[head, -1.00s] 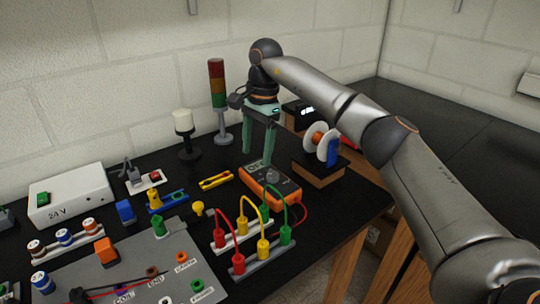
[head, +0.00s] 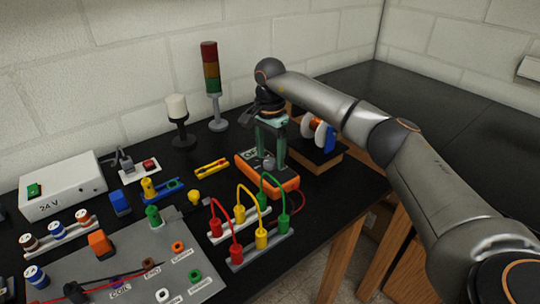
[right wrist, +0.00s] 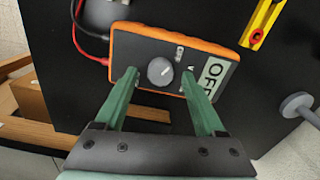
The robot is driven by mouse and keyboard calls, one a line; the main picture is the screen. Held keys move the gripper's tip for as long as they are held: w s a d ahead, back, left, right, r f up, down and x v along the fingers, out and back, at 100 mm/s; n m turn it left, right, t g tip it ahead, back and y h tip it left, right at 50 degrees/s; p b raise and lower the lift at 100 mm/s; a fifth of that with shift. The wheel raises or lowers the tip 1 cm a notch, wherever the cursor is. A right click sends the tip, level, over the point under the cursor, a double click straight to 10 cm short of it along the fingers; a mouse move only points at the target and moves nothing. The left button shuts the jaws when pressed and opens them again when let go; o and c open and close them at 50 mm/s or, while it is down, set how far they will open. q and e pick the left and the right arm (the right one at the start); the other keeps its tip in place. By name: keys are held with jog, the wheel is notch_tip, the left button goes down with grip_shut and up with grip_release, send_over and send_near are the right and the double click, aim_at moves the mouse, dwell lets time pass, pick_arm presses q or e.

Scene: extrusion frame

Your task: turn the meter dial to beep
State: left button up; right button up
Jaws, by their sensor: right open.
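The orange and dark grey meter (head: 285,184) lies on the black bench, below my right gripper. In the right wrist view the meter (right wrist: 215,50) has a round grey dial (right wrist: 160,71) and a display (right wrist: 212,77) that reads OFF. My right gripper (head: 268,164) points down over the meter. It is open, with its green fingers (right wrist: 160,82) on either side of the dial and nothing held between them. I cannot tell whether the fingers touch the meter. In the head view the gripper partly hides the meter and dial. My left gripper is not in view.
Red, yellow and green leads (head: 262,238) stand in front of the meter. A wire spool (head: 318,132) on a wooden block is close behind it to the right. A signal tower (head: 212,85), a yellow tool (head: 211,168) and a 24 V box (head: 62,187) are to the left.

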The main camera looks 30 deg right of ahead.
jog(key=shift+f, duration=0.35)
jog(key=shift+c, duration=0.3)
grip_shut()
